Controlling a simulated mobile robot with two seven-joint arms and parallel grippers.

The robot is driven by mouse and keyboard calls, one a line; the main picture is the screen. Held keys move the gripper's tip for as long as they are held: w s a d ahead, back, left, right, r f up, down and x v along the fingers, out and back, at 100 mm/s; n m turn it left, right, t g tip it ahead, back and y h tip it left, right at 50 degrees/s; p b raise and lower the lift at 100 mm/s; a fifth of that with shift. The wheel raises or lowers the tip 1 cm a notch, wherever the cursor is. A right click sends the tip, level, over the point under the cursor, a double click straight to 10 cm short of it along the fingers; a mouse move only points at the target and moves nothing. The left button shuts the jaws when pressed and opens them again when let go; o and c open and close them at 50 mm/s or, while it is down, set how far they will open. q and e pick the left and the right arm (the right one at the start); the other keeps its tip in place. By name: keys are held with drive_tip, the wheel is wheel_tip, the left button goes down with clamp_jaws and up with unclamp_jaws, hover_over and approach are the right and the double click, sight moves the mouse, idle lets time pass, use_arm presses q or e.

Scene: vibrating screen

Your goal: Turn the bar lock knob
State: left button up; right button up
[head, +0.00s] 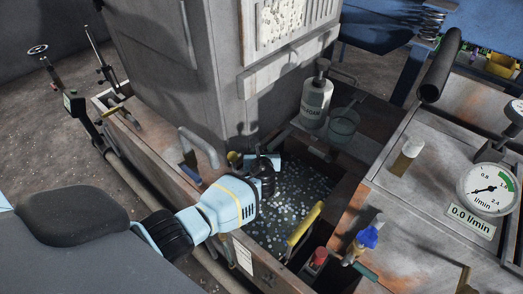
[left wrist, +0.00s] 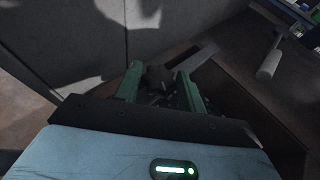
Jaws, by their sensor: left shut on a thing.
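My left gripper (head: 262,166) reaches in from the left, low against the foot of the grey machine cabinet (head: 170,75). In the left wrist view its two greenish fingers (left wrist: 158,88) stand on either side of a dark, blocky knob (left wrist: 156,75), which I take to be the bar lock knob. The fingers are shut on this knob. In the head view the gripper hides the knob, and its turn angle cannot be told. My right gripper is in neither view.
A tank of pale granules (head: 290,205) lies just right of the gripper, with a yellow handle (head: 305,222) in it. A white bottle (head: 316,98) stands behind. A flow gauge (head: 488,190) is at the right. A grey bent handle (head: 200,145) rises near the gripper.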

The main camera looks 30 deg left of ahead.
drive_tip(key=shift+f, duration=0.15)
use_arm(q)
drive_tip(key=n+g+y+b, duration=0.2)
drive_tip(key=shift+w+d+f+n, duration=0.15)
drive_tip(key=shift+d+f+n, duration=0.05)
drive_tip(key=shift+n, duration=0.1)
drive_tip(key=n+g+y+b, duration=0.1)
drive_tip(key=g+b, duration=0.1)
drive_tip(key=n+g+y+b, duration=0.1)
drive_tip(key=n+b, duration=0.1)
drive_tip(key=n+g+y+b, duration=0.1)
drive_tip(key=n+g+b, duration=0.1)
drive_tip(key=shift+w+d+f+g, duration=0.1)
drive_tip(key=shift+w+d+g, duration=0.05)
drive_tip(key=shift+w+g, duration=0.15)
drive_tip(key=shift+n+g+y+b, duration=0.5)
drive_tip(key=shift+n+b, duration=0.2)
drive_tip(key=shift+b, duration=0.25)
drive_tip(key=shift+r+g, duration=0.2)
drive_tip(key=shift+g, duration=0.1)
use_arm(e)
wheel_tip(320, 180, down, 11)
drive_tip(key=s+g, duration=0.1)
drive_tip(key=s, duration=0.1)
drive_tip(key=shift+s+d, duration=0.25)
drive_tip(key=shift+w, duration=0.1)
